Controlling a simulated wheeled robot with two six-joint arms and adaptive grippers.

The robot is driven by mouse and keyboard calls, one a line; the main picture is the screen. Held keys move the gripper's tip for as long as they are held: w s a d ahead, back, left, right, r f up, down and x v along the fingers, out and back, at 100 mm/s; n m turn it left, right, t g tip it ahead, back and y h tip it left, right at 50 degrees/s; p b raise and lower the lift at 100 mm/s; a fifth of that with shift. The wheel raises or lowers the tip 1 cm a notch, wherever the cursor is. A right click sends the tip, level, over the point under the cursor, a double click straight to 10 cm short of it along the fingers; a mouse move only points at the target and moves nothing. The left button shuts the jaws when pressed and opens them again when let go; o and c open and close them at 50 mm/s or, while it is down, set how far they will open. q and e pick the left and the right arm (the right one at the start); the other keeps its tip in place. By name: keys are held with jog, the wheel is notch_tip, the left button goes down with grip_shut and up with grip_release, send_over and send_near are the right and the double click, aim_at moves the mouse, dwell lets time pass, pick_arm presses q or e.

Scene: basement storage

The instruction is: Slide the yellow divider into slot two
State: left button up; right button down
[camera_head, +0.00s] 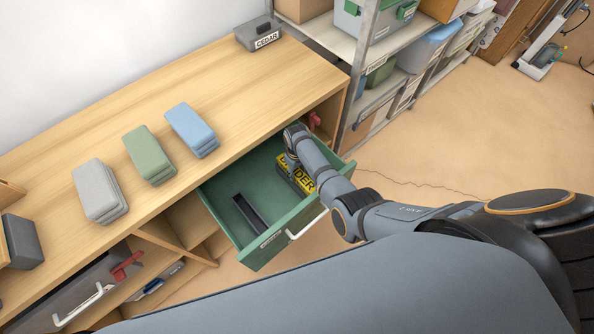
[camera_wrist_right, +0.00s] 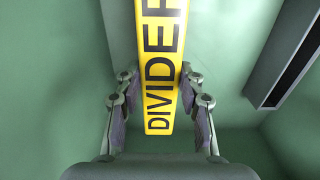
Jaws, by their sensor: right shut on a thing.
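The yellow divider (camera_head: 307,182), with black lettering, is in the right part of the open green drawer (camera_head: 265,252) in the head view. My right gripper (camera_head: 291,163) is at the divider, partly hidden by its own arm. In the right wrist view the fingers (camera_wrist_right: 160,100) stand on both sides of the yellow divider (camera_wrist_right: 160,60), shut on it. A dark slotted holder (camera_head: 249,213) lies apart to the left in the drawer; it also shows in the right wrist view (camera_wrist_right: 287,60). Slot numbers cannot be read. My left gripper is not in view.
A metal shelf (camera_head: 362,75) with bins stands behind the drawer. The drawer floor between divider and holder is clear.

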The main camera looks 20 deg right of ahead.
jog(key=shift+f+b, duration=1)
jog(key=shift+f, duration=0.3)
jog(key=c, duration=0.7)
grip_release()
jog(key=shift+c, duration=0.2)
jog(key=shift+r, duration=0.1)
notch_tip(320, 180, up, 12)
jog(key=shift+f, duration=0.1)
